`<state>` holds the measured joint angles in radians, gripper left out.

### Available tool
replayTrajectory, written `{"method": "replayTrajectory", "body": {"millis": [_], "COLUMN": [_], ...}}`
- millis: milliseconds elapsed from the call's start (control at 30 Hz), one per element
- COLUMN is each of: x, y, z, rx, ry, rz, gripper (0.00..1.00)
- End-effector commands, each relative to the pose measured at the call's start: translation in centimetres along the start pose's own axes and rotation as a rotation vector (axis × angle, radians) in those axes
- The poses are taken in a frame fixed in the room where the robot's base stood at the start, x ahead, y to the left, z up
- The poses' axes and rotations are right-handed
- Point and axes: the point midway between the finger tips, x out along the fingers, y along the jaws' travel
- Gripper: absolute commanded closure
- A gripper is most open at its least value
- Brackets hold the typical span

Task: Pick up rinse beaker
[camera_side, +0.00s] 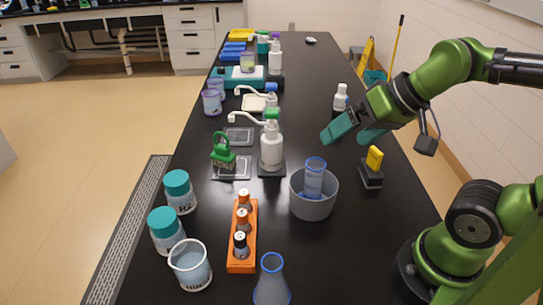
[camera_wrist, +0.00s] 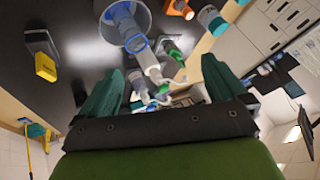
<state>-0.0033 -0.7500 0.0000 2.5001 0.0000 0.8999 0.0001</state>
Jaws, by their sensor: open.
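My gripper (camera_side: 344,139) is open and empty, above the right part of the black bench in the side view. Its two teal fingers (camera_wrist: 162,68) stand apart in the wrist view. No label shows which vessel is the rinse beaker. A clear beaker (camera_side: 190,267) stands at the front left, far from my gripper. Purple-rimmed beakers (camera_side: 212,103) stand farther back on the left. A blue-rimmed clear vessel (camera_side: 314,175) stands in a grey tub (camera_side: 314,209), below and left of my gripper. The vessel (camera_wrist: 134,40) and tub (camera_wrist: 146,16) also show in the wrist view.
A yellow-topped black block (camera_side: 372,172) stands right of the tub. Pump bottles (camera_side: 271,149) stand left of it. An orange rack (camera_side: 242,262) with small bottles, a flask (camera_side: 272,284) and teal-capped jars (camera_side: 180,192) occupy the front. Bench between tub and block is clear.

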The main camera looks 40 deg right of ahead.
Motion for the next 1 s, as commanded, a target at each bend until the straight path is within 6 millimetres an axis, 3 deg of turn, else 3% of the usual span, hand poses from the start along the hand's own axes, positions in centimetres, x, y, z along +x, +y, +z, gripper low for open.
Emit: {"method": "replayTrajectory", "body": {"millis": [133,267,533,800,900,1000], "x": [1.6,3.8,9.7,16.7,18.6,19.3], "y": [-1.2,-4.3,-13.6,-22.9,-25.4,-27.0], "z": [1.1,0.7,0.6,4.5,5.9,6.0], "rx": [-0.048,-0.137,-0.324,-0.475,-0.501,-0.49], "ry": [-0.089,-0.202,-0.438,-0.592,-0.612,-0.609], "rz": [-0.008,-0.015,0.03,0.15,0.199,0.231], "gripper": [0.02,0.02,0.02,0.02,0.02,0.02]}}
